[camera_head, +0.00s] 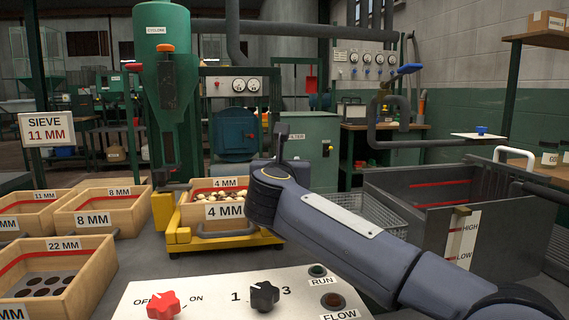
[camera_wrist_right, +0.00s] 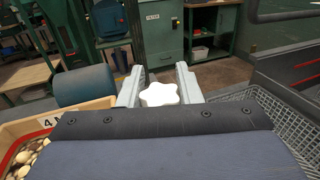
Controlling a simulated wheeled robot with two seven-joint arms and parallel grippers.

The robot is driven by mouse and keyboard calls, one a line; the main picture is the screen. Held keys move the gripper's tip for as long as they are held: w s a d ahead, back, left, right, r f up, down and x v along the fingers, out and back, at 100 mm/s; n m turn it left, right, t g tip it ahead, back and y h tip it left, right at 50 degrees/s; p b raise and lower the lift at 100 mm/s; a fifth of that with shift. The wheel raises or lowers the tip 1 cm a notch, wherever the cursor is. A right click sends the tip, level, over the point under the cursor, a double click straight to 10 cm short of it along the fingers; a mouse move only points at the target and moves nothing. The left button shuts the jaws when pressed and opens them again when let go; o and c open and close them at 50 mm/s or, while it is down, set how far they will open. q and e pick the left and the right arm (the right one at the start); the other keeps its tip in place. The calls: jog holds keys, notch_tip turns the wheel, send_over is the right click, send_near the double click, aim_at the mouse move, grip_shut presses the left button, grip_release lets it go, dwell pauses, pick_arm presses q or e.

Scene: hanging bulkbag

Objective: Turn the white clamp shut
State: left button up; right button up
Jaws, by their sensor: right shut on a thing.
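The white clamp shows in the right wrist view as a white, star-shaped knob (camera_wrist_right: 159,95) between my right gripper's fingers. My right gripper (camera_wrist_right: 159,80) is shut on it, with one grey finger on each side. In the head view my right arm reaches in from the right and ends by the 4 MM box (camera_head: 225,211); its wrist hides the fingers and the clamp. How far the clamp is turned cannot be told. My left gripper is in neither view.
The 4 MM box sits on a yellow stand (camera_head: 178,236). Behind it stands the green cyclone (camera_head: 166,90). A wire basket (camera_head: 372,214) and a grey bin (camera_head: 405,190) with a HIGH/LOW label are at right. A control panel (camera_head: 215,294) and wooden boxes lie in front and left.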

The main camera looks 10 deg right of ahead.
jog(key=shift+d, duration=0.1)
dwell(0.4)
jog(key=o, duration=1)
jog(key=p+v, duration=0.1)
jog(key=v, duration=0.6)
jog(key=shift+s+a, duration=0.25)
jog(key=shift+s, duration=0.05)
